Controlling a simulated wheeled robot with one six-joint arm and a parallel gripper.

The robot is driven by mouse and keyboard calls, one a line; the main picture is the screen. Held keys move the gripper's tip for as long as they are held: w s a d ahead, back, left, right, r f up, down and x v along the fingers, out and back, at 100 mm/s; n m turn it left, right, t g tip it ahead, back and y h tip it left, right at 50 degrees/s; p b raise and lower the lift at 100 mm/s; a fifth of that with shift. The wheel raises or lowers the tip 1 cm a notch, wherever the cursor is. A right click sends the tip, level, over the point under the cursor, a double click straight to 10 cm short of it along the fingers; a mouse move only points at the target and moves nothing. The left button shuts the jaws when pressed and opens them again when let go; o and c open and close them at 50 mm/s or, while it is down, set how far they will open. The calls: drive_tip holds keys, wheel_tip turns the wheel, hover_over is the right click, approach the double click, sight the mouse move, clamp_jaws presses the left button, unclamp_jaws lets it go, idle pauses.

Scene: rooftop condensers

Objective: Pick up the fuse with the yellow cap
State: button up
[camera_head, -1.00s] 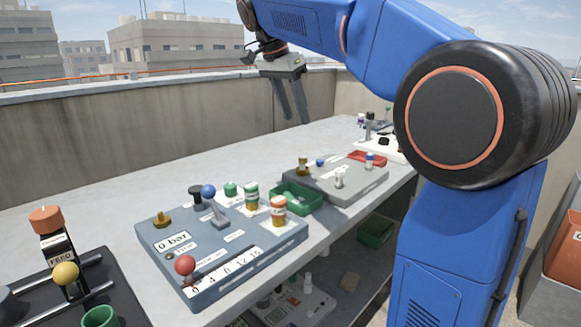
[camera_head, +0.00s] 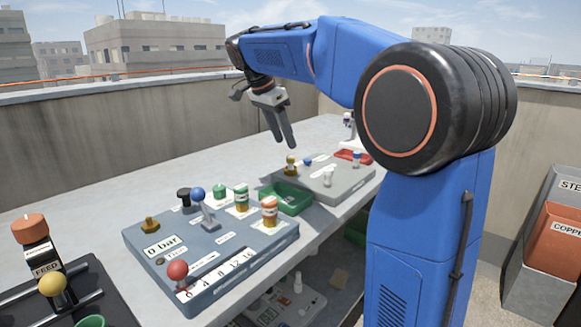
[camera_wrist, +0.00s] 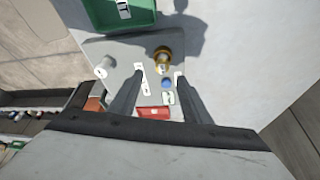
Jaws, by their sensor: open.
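A short upright piece with a dull yellow cap (camera_head: 291,160) stands on the grey panel (camera_head: 345,190), near its back left corner. It also shows in the wrist view (camera_wrist: 162,58), just beyond and between my fingertips. It looks like the yellow-capped fuse, but is too small for me to be sure. My gripper (camera_head: 283,145) is open and empty, pointing down above the back left of that panel. Both fingers also show in the wrist view (camera_wrist: 158,76). A blue knob (camera_wrist: 167,83) sits beside the yellow-capped piece. Nothing is between the fingers.
A blue-grey control panel (camera_head: 225,245) with levers fills the nearer bench.

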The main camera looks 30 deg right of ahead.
sight(290, 157)
drive_tip(key=shift+x, duration=3.35)
drive_tip(key=shift+w+a, duration=0.15)
drive_tip(key=shift+w, duration=0.05)
clamp_jaws()
